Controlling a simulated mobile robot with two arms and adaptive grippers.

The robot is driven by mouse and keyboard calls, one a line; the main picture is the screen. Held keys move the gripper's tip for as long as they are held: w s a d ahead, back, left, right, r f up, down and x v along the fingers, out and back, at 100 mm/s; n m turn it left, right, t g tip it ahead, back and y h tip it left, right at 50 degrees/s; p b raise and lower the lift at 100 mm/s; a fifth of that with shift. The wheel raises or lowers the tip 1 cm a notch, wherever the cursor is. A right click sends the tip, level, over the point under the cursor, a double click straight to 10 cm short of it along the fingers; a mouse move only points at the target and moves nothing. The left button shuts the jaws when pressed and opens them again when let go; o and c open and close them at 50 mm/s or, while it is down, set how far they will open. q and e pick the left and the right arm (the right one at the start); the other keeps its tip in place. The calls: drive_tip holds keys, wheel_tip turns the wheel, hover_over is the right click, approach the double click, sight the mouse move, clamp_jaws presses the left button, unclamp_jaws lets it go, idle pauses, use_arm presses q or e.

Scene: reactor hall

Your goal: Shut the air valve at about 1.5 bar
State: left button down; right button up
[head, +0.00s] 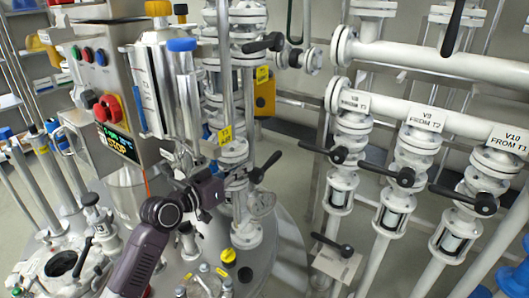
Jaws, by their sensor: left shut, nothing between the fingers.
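A black-handled valve (262,170) sits on the white flanged pipework above the reactor lid, in the middle of the head view. My left gripper (226,185) is shut and empty, just left of the black handle and close to the pipe. Whether it touches the pipe or handle cannot be told. My right gripper is not in view.
A control box (105,80) with buttons, a red knob and a display reading STOP stands at left, beside a metal cylinder (175,85). The steel lid (275,250) carries several fittings.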

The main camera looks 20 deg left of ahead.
sight(265, 164)
use_arm(q)
drive_tip(key=x, duration=0.9)
drive_tip(key=shift+w+b, duration=0.25)
drive_tip(key=shift+b, duration=0.1)
drive_tip(key=shift+w+d, duration=0.2)
drive_tip(key=shift+w, duration=0.15)
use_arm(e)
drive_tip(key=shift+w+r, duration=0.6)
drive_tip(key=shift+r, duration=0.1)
use_arm(q)
drive_tip(key=shift+f, duration=0.1)
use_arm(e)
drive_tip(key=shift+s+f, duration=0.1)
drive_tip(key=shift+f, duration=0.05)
